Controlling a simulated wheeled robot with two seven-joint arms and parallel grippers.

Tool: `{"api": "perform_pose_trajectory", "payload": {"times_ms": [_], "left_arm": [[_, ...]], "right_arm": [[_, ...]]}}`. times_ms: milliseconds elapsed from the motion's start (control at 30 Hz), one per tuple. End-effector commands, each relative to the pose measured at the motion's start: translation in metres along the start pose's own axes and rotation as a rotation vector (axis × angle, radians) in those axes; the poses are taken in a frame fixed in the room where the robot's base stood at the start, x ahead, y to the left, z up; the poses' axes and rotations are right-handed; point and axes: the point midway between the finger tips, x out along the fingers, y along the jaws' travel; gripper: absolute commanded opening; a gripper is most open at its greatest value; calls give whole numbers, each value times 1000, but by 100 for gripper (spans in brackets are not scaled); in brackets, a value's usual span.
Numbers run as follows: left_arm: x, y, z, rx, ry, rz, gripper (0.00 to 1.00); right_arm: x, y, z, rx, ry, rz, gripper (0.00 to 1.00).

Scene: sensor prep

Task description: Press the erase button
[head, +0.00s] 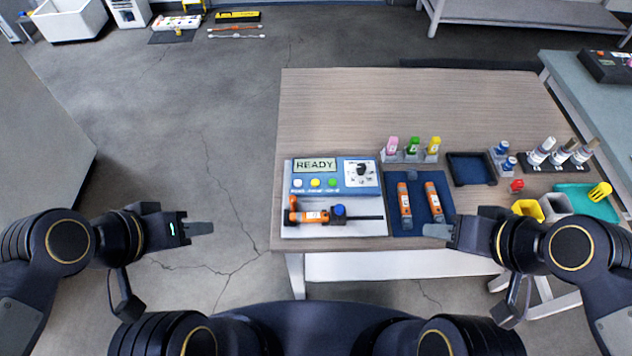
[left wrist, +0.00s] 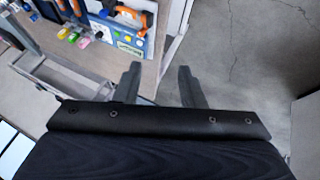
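A blue control box (head: 357,173) stands on the table with a display (head: 315,165) reading READY and a black dial (head: 362,170). Below the display are a white button (head: 298,183), a yellow button (head: 315,183) and a green button (head: 332,183); their labels are too small to read. My left gripper (head: 200,229) hangs left of the table, well apart from the box. In the left wrist view its fingers (left wrist: 160,85) are apart with nothing between them. My right gripper (head: 438,231) is at the table's front edge by the blue mat; its finger gap is hidden.
An orange sensor (head: 308,217) lies in a fixture in front of the box. Two orange sensors lie on a blue mat (head: 420,228). Coloured tags, an empty dark tray (head: 471,170), bottles and a yellow cup (head: 528,209) are on the right. The table's back (head: 420,100) is clear.

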Motion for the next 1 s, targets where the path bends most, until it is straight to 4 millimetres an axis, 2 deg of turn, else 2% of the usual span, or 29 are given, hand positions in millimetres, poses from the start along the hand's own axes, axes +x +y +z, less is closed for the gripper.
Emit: {"api": "perform_pose_trajectory", "payload": {"times_ms": [133,400,1000], "left_arm": [[0,0,0,0,0,0,36],[0,0,0,0,0,0,1],[0,0,0,0,0,0,0]], "right_arm": [[0,0,0,0,0,0,40],[0,0,0,0,0,0,40],[0,0,0,0,0,0,40]]}}
